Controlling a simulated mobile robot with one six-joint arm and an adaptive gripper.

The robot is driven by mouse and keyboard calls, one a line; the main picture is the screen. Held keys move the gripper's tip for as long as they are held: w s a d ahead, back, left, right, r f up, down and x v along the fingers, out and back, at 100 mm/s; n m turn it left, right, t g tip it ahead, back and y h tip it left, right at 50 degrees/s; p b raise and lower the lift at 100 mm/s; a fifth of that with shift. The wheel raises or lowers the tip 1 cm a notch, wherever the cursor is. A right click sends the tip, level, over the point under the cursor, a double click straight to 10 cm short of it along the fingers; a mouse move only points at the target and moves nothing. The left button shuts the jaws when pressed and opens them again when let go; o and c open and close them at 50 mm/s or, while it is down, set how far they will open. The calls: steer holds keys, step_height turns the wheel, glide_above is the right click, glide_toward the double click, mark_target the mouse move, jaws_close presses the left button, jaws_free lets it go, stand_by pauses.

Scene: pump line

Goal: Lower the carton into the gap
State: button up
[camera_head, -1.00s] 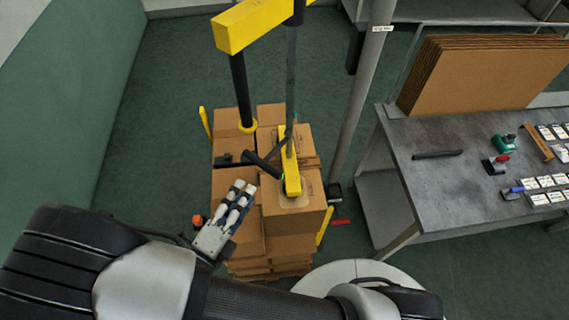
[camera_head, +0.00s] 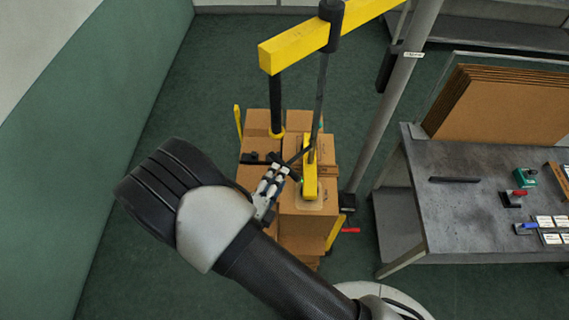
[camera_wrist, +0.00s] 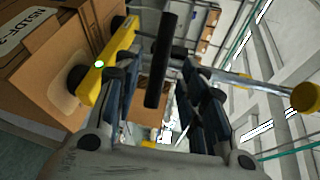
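The carton (camera_head: 308,230) is a brown box at the front right of the stack, under the yellow lifter bar (camera_head: 310,182). In the wrist view the carton (camera_wrist: 40,95) is at the left, with the lifter bar (camera_wrist: 108,62) and its black suction pad against a pale patch on it. A small green light shows on the bar. A black handle (camera_wrist: 162,60) stands between the fingers of my gripper (camera_wrist: 158,82), with space on both sides. In the head view my gripper (camera_head: 272,180) is left of the lifter bar. The gap is hidden from view.
Other cartons (camera_head: 262,122) stand close behind and left of the carton. A yellow hoist arm (camera_head: 295,48) hangs overhead from a grey post (camera_head: 395,110). A grey workbench (camera_head: 450,215) with flat cardboard and tools stands right. Green floor is open at left.

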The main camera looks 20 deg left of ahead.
mark_target(284, 165)
steer(key=x, duration=0.5)
steer(key=shift+w+d+f+p, duration=0.1)
steer(key=shift+w+p, duration=0.2)
steer(key=shift+w, duration=0.05)
steer(key=shift+c, duration=0.4)
jaws_close()
